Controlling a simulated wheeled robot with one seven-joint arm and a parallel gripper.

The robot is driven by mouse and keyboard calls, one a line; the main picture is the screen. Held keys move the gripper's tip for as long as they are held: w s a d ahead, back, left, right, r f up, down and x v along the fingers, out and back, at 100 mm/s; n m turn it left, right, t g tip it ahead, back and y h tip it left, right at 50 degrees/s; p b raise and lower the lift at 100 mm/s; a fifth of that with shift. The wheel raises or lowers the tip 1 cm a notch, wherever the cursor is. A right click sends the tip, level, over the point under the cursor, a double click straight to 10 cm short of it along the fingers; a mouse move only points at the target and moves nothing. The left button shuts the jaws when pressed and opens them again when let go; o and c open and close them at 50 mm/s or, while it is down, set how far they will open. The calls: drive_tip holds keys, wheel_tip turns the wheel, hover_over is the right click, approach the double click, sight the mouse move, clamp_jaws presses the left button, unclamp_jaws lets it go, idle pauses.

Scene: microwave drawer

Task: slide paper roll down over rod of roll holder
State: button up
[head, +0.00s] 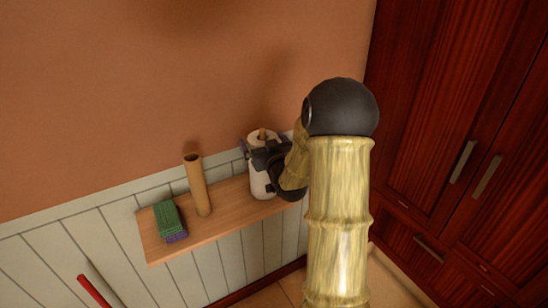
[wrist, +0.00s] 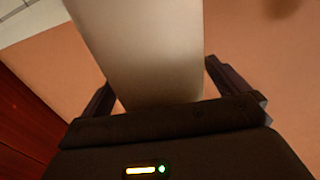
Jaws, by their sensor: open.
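The white paper roll (head: 259,184) stands upright at the right part of the wooden shelf. A small brown tip (head: 262,133), perhaps the holder's rod, shows at the centre of its top. The holder's base is hidden or too small to tell. My gripper (head: 264,152) is at the upper part of the roll, with its dark fingers open on either side. In the wrist view the pale roll (wrist: 145,50) fills the space between the two fingers (wrist: 160,88), with a gap visible by the right finger.
A brown cardboard tube (head: 197,185) stands on the wooden shelf (head: 228,208), left of the roll. A green and purple sponge pack (head: 169,221) lies at the shelf's left end. Dark red cabinets (head: 440,140) stand at the right. The orange wall (head: 160,80) is behind.

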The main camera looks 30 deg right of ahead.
drive_tip(key=s+a+b, duration=0.1)
drive_tip(key=s+b, duration=0.4)
drive_tip(key=s, duration=0.6)
drive_tip(key=shift+s+a+f+b, duration=0.2)
drive_tip(key=shift+s+a+b, duration=0.1)
drive_tip(key=shift+b, duration=0.1)
drive_tip(key=shift+s+a+r+b, duration=0.1)
drive_tip(key=shift+s+a+b, duration=0.05)
drive_tip(key=shift+s+b, duration=1.35)
drive_tip(key=shift+s+a+r+b, duration=0.15)
drive_tip(key=shift+s+b, duration=0.85)
drive_tip(key=shift+b, duration=0.95)
drive_tip(key=shift+f, duration=0.1)
